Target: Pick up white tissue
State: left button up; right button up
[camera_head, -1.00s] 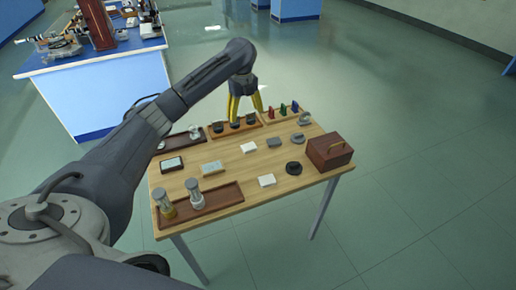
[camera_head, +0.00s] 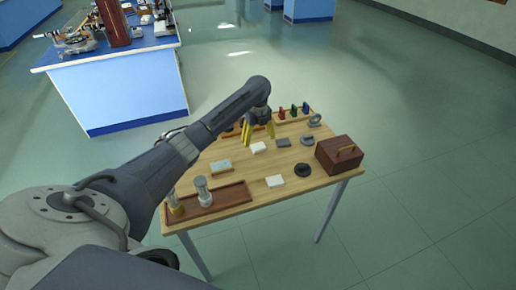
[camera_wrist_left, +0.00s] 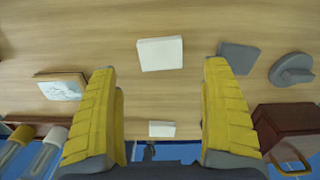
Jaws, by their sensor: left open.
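Two white flat pieces lie on the wooden table; I cannot tell which is the tissue. The farther white piece (camera_head: 258,148) lies just below my left gripper (camera_head: 258,139). In the left wrist view this white piece (camera_wrist_left: 160,54) sits ahead, between the lines of the two yellow fingers. The nearer white piece (camera_head: 275,182) lies toward the table's front edge and shows small in the wrist view (camera_wrist_left: 162,129). My left gripper is open and empty, pointing down above the table. My right gripper is not in view.
A grey block (camera_head: 283,143) lies right of the farther white piece. A dark ring (camera_head: 303,170) and a brown box (camera_head: 339,154) stand at the right. A framed plate (camera_head: 220,167) and a brown tray (camera_head: 228,200) with vials are at the left.

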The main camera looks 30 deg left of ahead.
aim_at(258, 147)
pick_arm(q)
jog(key=shift+w+f, duration=0.1)
jog(key=shift+f, duration=2.65)
jog(key=c, duration=0.9)
